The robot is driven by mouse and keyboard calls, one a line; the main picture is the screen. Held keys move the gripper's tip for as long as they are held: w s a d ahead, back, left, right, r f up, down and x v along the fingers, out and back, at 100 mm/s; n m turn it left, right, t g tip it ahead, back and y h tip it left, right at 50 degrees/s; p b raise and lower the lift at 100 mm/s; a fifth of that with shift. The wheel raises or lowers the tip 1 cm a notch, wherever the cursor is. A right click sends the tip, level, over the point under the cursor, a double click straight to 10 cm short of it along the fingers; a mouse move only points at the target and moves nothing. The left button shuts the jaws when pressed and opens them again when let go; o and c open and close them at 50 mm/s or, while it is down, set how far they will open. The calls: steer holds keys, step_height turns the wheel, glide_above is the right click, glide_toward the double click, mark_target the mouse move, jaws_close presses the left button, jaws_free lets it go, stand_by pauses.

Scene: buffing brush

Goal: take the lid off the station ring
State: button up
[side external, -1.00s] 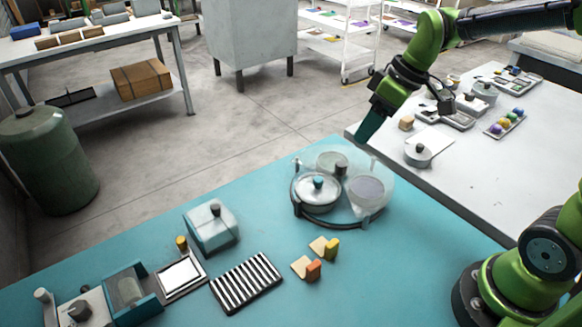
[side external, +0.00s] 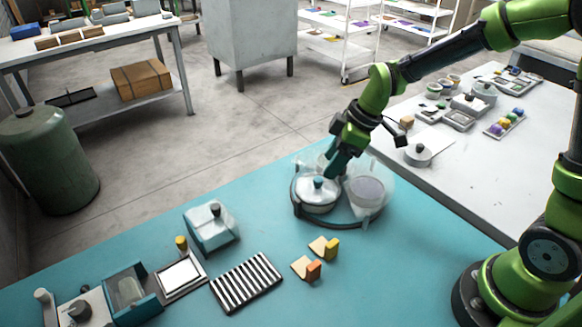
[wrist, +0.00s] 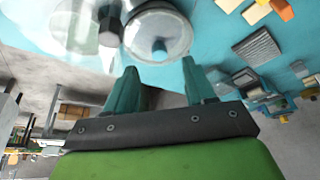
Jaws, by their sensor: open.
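The station ring (side external: 368,221) is a dark round frame on the teal table, holding several clear round dishes. The front-left dish carries a pale round lid (side external: 311,197) with a small teal knob (side external: 318,182). In the wrist view a round clear cover (wrist: 180,28) with a knob (wrist: 159,50) lies just beyond my fingertips. My gripper (side external: 338,168) is open and empty above the ring, up and right of the teal knob, apart from it. Its two teal fingers also show in the wrist view (wrist: 160,78). My gripper partly hides the back dish and the centre of the ring.
A clear dish with a greyish filling (side external: 368,189) sits at the ring's right. Orange and yellow blocks (side external: 312,270), a striped pad (side external: 246,281) and a teal-sided box (side external: 212,228) stand in front and left. A white table (side external: 440,185) with more parts stands right.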

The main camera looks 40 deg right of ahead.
mark_target(318, 179)
steer(key=x, duration=0.5)
steer(key=shift+w+a+f, duration=0.15)
steer(key=shift+w+f, duration=0.05)
steer(key=shift+f, duration=0.05)
jaws_close()
steer(key=shift+r, duration=0.15)
